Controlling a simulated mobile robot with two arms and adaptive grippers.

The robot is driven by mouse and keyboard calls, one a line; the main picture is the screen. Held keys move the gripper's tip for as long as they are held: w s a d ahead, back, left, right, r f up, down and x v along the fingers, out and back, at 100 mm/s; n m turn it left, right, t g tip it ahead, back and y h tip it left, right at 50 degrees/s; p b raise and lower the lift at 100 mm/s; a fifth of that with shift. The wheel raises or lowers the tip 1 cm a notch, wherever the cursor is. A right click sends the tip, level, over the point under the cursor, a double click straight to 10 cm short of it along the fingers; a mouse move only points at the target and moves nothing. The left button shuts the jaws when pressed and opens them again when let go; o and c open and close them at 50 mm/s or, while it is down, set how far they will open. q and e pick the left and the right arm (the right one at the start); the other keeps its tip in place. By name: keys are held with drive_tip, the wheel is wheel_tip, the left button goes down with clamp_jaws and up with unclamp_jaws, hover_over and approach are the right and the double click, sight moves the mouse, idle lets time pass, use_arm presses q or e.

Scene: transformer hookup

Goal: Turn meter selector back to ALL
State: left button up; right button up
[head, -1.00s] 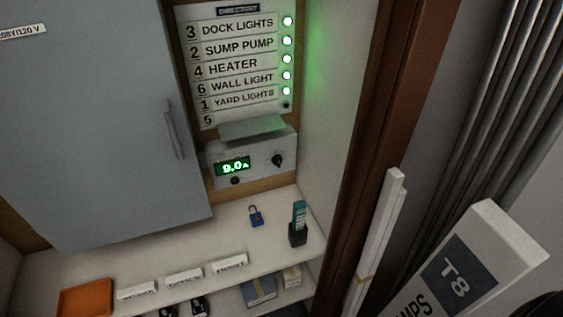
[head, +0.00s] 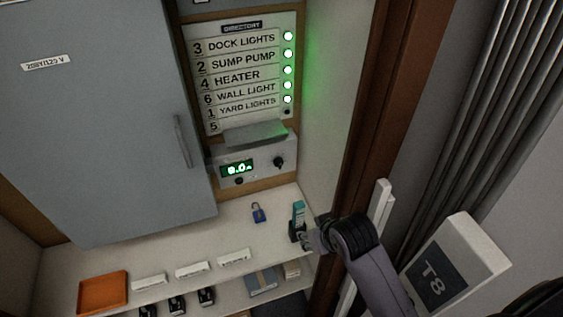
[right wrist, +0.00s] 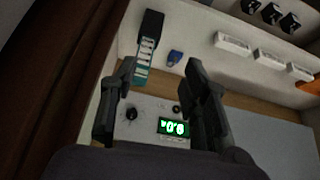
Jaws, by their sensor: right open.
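The meter (head: 221,177) is a pale box with a lit green display (head: 237,168), under the directory board. Its dark selector knob (head: 279,162) is at the box's right side; I cannot read which position it points to. In the right wrist view, which is upside down, the knob (right wrist: 131,113) and display (right wrist: 174,127) lie beyond my fingers. My right gripper (head: 306,238) is below and right of the knob, apart from it, near the teal-topped holder. In the wrist view the right gripper (right wrist: 160,72) is open, with nothing between its fingers. My left gripper is not in view.
A dark holder with a teal item (head: 298,217) stands on the shelf (head: 225,224) by my right gripper. A blue padlock (head: 258,212) lies left of it. A grey cabinet door (head: 110,140) is left of the meter; a brown post (head: 372,130) is right.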

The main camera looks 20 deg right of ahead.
drive_tip(key=w+r+t, duration=0.3)
drive_tip(key=w+r, duration=0.7)
drive_tip(key=w, duration=0.5)
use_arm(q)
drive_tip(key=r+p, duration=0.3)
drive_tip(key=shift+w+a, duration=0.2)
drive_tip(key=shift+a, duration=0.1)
use_arm(e)
approach(280, 165)
drive_tip(key=shift+m, duration=0.4)
drive_tip(key=x, duration=0.8)
drive_tip(key=shift+w+f, duration=0.2)
drive_tip(key=shift+c, duration=0.4)
clamp_jaws()
